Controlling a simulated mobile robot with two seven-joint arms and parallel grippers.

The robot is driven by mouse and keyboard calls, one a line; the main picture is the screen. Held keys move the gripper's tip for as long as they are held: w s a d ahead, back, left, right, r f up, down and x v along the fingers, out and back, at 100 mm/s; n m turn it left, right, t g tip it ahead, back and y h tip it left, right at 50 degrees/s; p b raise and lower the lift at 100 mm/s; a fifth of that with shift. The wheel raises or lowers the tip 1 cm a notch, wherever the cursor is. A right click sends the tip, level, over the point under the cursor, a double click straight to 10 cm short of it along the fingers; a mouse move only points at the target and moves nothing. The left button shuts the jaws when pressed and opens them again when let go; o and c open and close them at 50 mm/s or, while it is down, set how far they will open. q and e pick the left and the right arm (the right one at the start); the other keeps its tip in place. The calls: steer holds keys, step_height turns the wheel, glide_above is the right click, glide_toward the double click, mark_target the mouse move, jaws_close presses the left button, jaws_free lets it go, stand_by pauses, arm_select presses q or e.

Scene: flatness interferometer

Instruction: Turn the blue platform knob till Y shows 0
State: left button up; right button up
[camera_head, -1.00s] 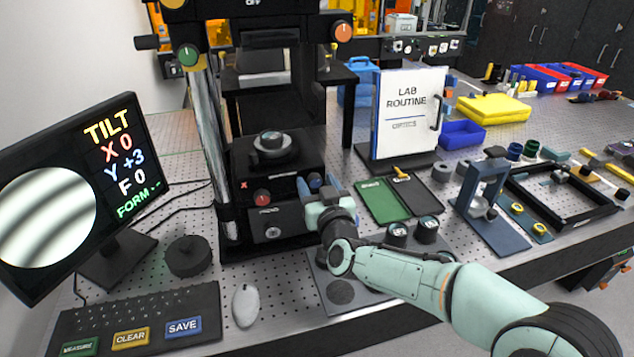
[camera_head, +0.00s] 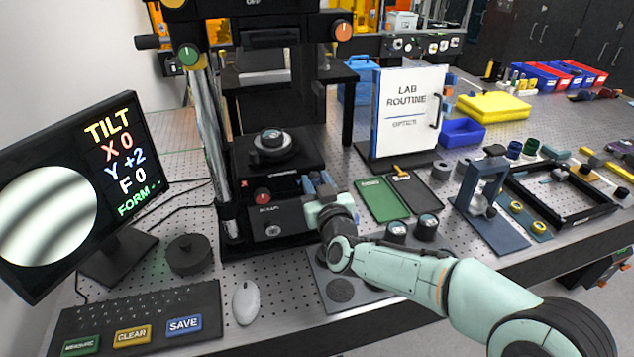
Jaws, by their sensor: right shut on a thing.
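The interferometer platform (camera_head: 285,219) stands in the middle of the bench, with a red knob (camera_head: 263,196) on its front left. My right gripper (camera_head: 318,188) is at the front right of the platform, shut on the blue platform knob, which is mostly hidden between the fingers. The monitor (camera_head: 75,190) at the left reads TILT, X 0, Y +2, F 0, and FORM with dashes. Its round picture shows broad dark and light bands. My left gripper is not in view.
A keyboard with MEASURE, CLEAR and SAVE keys (camera_head: 140,315) and a mouse (camera_head: 246,302) lie in front. Dark round pieces (camera_head: 427,226) stand beside my right forearm. A green and black tray (camera_head: 383,200) and a blue stand (camera_head: 490,225) are to the right.

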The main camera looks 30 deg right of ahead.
steer(key=n+p, duration=0.1)
steer(key=n, duration=0.4)
steer(key=shift+n, duration=0.4)
stand_by(0.4)
steer(key=o, duration=1)
steer(key=shift+o, duration=0.2)
steer(key=shift+s, duration=0.1)
steer(key=b+v, duration=0.1)
steer(key=v, duration=1.2)
steer(key=shift+a, duration=0.15)
stand_by(0.4)
